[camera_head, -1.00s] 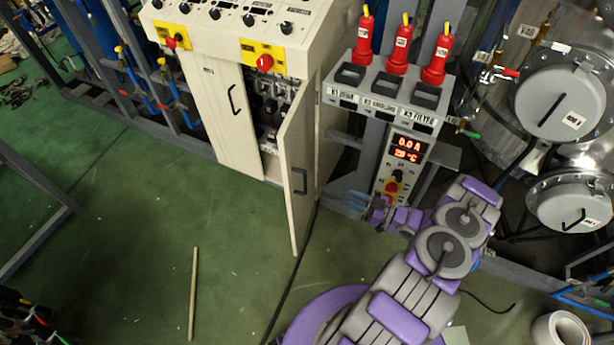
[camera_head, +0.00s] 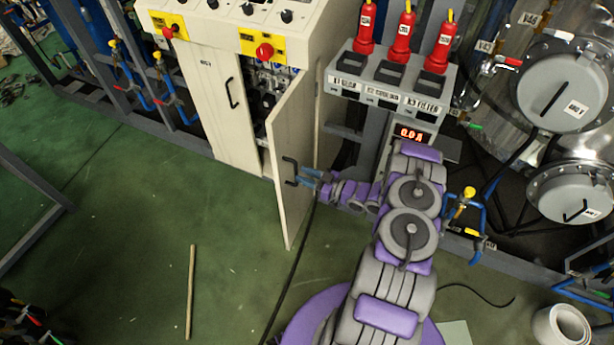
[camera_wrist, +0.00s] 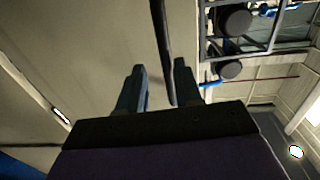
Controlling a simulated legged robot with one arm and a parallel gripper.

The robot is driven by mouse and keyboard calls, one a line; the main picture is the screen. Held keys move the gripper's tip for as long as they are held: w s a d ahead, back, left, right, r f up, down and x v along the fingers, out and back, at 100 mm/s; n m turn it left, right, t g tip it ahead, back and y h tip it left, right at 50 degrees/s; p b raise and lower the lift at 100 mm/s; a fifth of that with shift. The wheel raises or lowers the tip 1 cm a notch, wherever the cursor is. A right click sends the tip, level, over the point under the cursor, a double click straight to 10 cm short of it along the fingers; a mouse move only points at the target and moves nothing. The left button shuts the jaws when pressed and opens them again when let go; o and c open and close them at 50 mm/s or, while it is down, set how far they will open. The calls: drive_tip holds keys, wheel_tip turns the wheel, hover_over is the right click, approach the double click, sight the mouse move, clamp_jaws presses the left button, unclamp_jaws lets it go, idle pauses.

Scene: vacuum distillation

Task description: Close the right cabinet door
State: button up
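The right cabinet door (camera_head: 292,140) is a cream panel standing partly open, swung outward from the cabinet. Its black handle (camera_head: 288,172) is on the panel's outer face. My gripper (camera_head: 307,180) is just right of the handle in the head view. In the wrist view, my gripper (camera_wrist: 160,76) has its two blue fingers spread apart. The dark handle bar (camera_wrist: 164,45) runs down between the fingertips there, and the pale door face (camera_wrist: 95,50) lies behind. Whether the fingers touch the bar cannot be told.
The closed left cabinet door (camera_head: 215,105) is beside the opening. A grey control stand (camera_head: 390,85) with red plugs is right of the cabinet. A wooden stick (camera_head: 191,290) and a black cable (camera_head: 290,275) lie on the green floor. Floor before the cabinet is mostly clear.

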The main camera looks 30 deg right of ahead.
drive_tip(key=shift+w+a, duration=0.15)
drive_tip(key=shift+d, duration=0.35)
drive_tip(key=shift+c, duration=0.8)
drive_tip(key=shift+d, duration=0.3)
drive_tip(key=c, duration=0.3)
drive_tip(key=shift+a, duration=0.25)
drive_tip(key=shift+c, duration=0.7)
drive_tip(key=shift+a+r, duration=0.1)
drive_tip(key=shift+a, duration=0.6)
clamp_jaws()
drive_tip(key=shift+d, duration=0.25)
